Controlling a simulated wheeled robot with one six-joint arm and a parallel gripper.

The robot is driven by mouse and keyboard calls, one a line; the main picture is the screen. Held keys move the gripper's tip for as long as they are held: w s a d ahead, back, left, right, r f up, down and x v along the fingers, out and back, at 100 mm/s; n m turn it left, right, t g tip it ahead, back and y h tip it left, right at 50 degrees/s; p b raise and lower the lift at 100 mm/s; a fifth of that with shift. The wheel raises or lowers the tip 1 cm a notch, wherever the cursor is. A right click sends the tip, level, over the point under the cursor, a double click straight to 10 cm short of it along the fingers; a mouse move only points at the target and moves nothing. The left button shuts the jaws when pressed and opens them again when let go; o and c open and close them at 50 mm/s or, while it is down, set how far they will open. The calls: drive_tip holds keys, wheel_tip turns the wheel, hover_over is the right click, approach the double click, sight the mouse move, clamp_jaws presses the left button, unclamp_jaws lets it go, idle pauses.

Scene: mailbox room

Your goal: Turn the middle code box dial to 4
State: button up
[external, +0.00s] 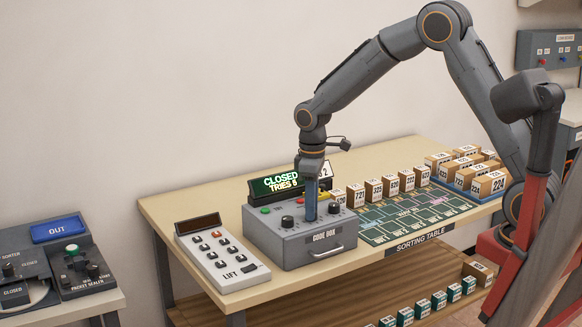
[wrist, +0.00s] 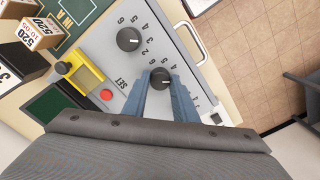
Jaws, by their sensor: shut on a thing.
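The grey code box (external: 300,238) stands on the sorting table, with a row of black dials on top. My gripper (external: 310,216) points straight down onto its middle. In the wrist view, its blue fingers (wrist: 166,84) are shut on the middle dial (wrist: 160,77), one on each side. The middle dial is hidden by the fingers in the external view. Numbers are printed around it, but I cannot tell which one its mark points at. Another dial (wrist: 128,39) is free beside it. The box display (external: 281,183) reads CLOSED, TRIES 5.
A yellow part (wrist: 80,72) and a red button (wrist: 106,95) sit on the box near the display. A LIFT keypad (external: 219,258) stands left of the box. Small parcels (external: 390,185) line the table's back, right of the box. A handle (external: 326,252) is on the box front.

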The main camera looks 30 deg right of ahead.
drive_tip(key=n, duration=0.6)
drive_tip(key=shift+n, duration=0.3)
idle(0.4)
drive_tip(key=o, duration=1)
drive_tip(key=shift+o, duration=0.2)
drive_tip(key=shift+r, duration=0.1)
wheel_tip(320, 180, up, 8)
drive_tip(key=shift+f+b, duration=0.15)
drive_tip(key=shift+b, duration=0.65)
